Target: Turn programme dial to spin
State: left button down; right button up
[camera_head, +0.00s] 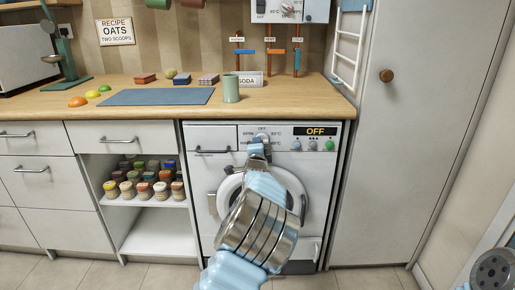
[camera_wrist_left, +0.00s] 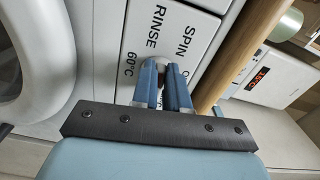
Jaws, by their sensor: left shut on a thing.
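The white washing machine (camera_head: 204,163) stands under the counter, its round door (camera_head: 297,190) partly behind my arm. The programme dial (camera_head: 262,136) is on its top panel, mostly covered by my left gripper (camera_head: 258,149). In the left wrist view the gripper (camera_wrist_left: 163,72) is shut on the pale dial (camera_wrist_left: 161,61), one blue finger on each side. The printed labels SPIN (camera_wrist_left: 183,42), RINSE (camera_wrist_left: 152,31) and 60°C lie around it. The dial's pointer is hidden. The machine's display (camera_head: 315,131) reads OFF. My right gripper is not seen.
A tall grey cabinet (camera_head: 415,130) stands to the right. Open shelves with several jars (camera_head: 145,190) are to the left.

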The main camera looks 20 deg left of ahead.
pick_arm(q)
jog(key=shift+r+m+b, duration=0.2)
jog(key=shift+m+b, duration=0.55)
jog(key=shift+m, duration=1.05)
jog(key=shift+r+m+b, duration=0.15)
jog(key=shift+m+b, duration=0.6)
jog(key=shift+m, duration=1.05)
jog(key=shift+d, duration=0.1)
jog(key=c, duration=1.1)
grip_release()
jog(key=shift+r, duration=0.15)
jog(key=shift+c, duration=0.2)
jog(key=b+v, duration=0.2)
jog(key=v, duration=1.1)
jog(key=shift+s+b, duration=0.3)
jog(key=shift+s, duration=0.1)
